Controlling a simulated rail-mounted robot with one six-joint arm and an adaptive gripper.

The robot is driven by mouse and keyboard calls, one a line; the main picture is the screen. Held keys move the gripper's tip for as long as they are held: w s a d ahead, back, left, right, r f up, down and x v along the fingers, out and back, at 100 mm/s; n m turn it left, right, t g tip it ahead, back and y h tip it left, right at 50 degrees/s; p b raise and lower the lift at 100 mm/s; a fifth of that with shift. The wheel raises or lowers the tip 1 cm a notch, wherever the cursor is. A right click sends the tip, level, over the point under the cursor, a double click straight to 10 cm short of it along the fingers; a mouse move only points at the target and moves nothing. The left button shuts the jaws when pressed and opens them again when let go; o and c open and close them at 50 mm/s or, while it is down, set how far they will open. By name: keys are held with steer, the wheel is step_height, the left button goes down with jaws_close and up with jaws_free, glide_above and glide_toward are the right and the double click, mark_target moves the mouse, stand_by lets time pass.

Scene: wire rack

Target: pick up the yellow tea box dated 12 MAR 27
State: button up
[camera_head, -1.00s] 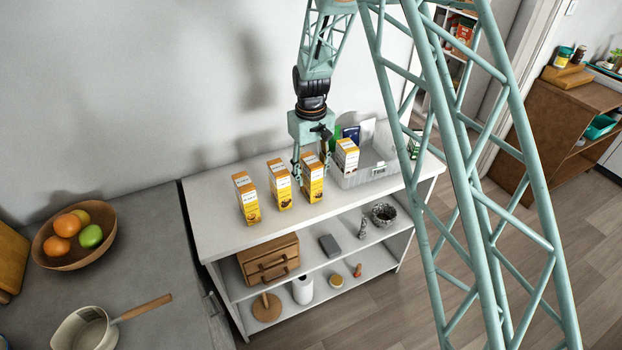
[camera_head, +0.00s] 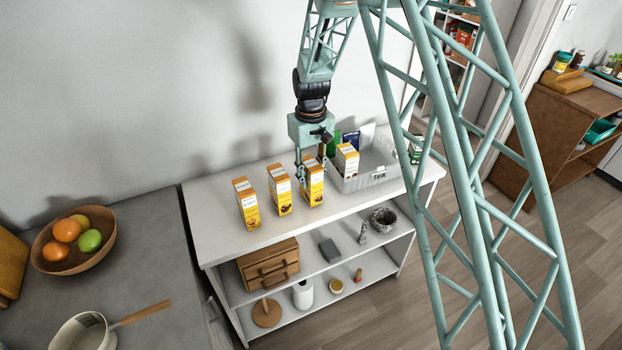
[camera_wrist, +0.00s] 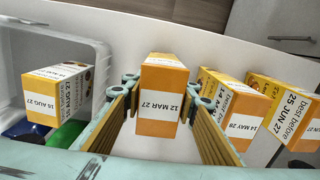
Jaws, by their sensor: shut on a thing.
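The yellow tea box dated 12 MAR 27 (camera_wrist: 163,98) stands upright between the fingers of my gripper (camera_wrist: 163,90) in the wrist view. In the head view it is the rightmost of three boxes in a row on the rack's white top (camera_head: 225,235); that box (camera_head: 313,186) stands just left of the bin. My gripper (camera_head: 312,168) reaches down from above and is shut on it. The box appears to rest on the top. Beside it, the middle box (camera_head: 280,192) reads 14 MAY 28 (camera_wrist: 235,112) and the leftmost box (camera_head: 246,205) reads 25 JUN 27 (camera_wrist: 290,108).
A clear bin (camera_head: 365,182) at the right holds another yellow box (camera_wrist: 58,92) dated 16 AUG 27, plus green and blue items. The middle box stands close beside one finger. The front strip of the top is clear.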

steer(key=shift+r, duration=1.4)
steer(key=s+d+r+b, duration=0.1)
steer(key=s+d, duration=0.3)
steer(key=s, duration=1.1)
steer(key=shift+s+d+r+b, duration=0.15)
steer(key=shift+d+r+b, duration=0.05)
steer(key=shift+b, duration=0.35)
